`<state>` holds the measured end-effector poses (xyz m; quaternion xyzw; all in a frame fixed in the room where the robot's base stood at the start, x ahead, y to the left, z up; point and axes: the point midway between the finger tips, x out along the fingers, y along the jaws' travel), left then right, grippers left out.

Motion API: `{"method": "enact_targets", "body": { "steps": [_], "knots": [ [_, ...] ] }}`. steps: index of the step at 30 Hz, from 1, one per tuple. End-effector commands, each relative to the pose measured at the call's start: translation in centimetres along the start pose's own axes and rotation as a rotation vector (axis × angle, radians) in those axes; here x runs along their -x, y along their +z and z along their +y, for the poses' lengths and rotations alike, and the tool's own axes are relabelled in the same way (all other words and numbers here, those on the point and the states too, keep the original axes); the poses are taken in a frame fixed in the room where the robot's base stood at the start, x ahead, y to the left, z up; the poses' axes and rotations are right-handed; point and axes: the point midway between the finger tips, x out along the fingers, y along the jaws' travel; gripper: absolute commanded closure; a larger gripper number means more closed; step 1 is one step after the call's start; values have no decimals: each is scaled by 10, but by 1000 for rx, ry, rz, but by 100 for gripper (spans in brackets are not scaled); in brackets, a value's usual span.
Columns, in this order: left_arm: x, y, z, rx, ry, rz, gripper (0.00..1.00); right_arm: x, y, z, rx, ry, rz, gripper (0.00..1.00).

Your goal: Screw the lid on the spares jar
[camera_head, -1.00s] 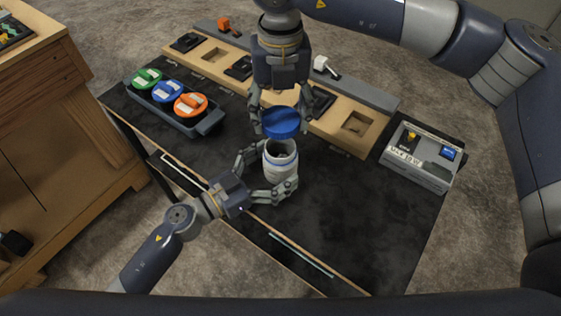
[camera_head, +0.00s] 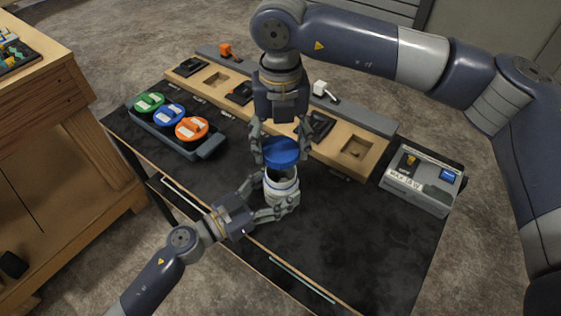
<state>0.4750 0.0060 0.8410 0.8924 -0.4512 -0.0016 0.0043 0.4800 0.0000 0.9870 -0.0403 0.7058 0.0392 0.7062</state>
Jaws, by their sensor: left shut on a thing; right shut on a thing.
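My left gripper (camera_head: 280,207) comes from the lower left and is shut on the jar's body. The blue lid (camera_head: 281,151) is directly above the jar's mouth, with a dark gap of the opening showing below it, so it looks apart from the rim. My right gripper (camera_head: 281,148) points down from above and is shut around the lid's sides.
A dark tray (camera_head: 211,147) with green, blue and orange-lidded round containers stands at the left. A wooden console rail (camera_head: 339,136) with recesses runs behind the jar. A grey box (camera_head: 418,186) with a small screen is at the right. The front right of the mat is clear.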

Motion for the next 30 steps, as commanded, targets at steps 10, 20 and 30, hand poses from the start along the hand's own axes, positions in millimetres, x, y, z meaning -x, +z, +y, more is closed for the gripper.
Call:
{"method": "enact_targets", "body": {
  "steps": [10, 20, 30],
  "knots": [
    [0, 0, 0, 1, 0, 0, 80, -35, 0, -1, 0, -1, 1, 48],
    [0, 0, 0, 1, 0, 0, 80, -35, 0, -1, 0, -1, 1, 48],
    [0, 0, 0, 1, 0, 0, 80, -48, 0, -1, 1, -1, 3, 48]
  ]
}}
